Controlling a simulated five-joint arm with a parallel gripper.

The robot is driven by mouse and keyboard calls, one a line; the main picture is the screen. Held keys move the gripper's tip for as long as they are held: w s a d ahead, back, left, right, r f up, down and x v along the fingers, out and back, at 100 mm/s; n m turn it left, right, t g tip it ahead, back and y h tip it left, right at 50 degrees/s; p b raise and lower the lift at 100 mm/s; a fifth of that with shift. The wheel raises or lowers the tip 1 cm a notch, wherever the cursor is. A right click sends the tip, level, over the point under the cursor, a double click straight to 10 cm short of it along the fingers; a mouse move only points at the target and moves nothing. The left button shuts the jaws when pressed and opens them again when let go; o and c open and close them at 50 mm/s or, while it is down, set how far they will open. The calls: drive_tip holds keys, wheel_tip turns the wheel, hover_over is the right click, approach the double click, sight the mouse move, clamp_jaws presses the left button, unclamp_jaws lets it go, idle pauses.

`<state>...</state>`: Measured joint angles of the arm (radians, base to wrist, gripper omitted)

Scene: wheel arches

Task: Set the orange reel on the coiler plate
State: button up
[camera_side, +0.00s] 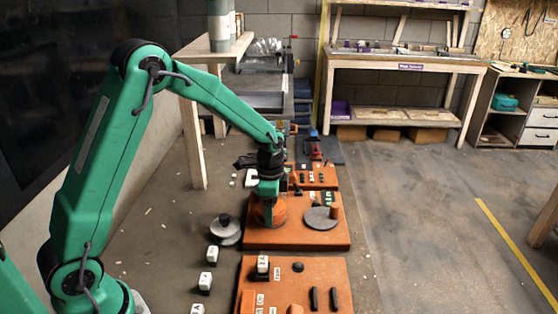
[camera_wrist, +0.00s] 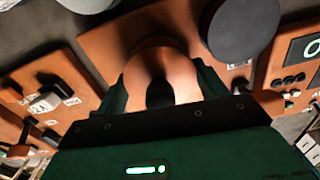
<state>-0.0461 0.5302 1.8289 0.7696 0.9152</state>
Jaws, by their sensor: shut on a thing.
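My gripper (camera_side: 268,195) points down over the left part of an orange board and is shut on the orange reel (camera_side: 270,213). In the wrist view the reel (camera_wrist: 178,72) shows between the jaws, with a dark middle. A round grey disc, seemingly the coiler plate (camera_side: 318,219), lies on the same board to the right of the reel, apart from it. It also shows in the wrist view (camera_wrist: 240,28), at the upper right. I cannot tell whether the reel's underside touches the board.
Grey discs with a black knob (camera_side: 225,220) lie on the floor left of the board. Another orange board (camera_side: 275,290) with blocks and black pegs lies in front. Open floor (camera_side: 430,240) spreads to the right.

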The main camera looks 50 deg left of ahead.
drive_tip(key=o, duration=1.1)
drive_tip(key=shift+c, duration=0.2)
drive_tip(key=shift+r, duration=3.9)
drive_tip(key=shift+s+r, duration=0.1)
drive_tip(key=shift+s+r, duration=0.3)
drive_tip(key=shift+r, duration=0.15)
drive_tip(key=s+d+r+n+t, duration=0.15)
drive_tip(key=s+r+n, duration=0.25)
drive_tip(key=s+r, duration=0.5)
drive_tip(key=s+r+n+t, duration=0.2)
drive_tip(key=s+n+t, duration=0.2)
drive_tip(key=s, duration=0.9)
drive_tip(key=shift+s+d+r+n, duration=0.15)
drive_tip(key=shift+s+d+n, duration=0.2)
drive_tip(key=shift+n, duration=0.65)
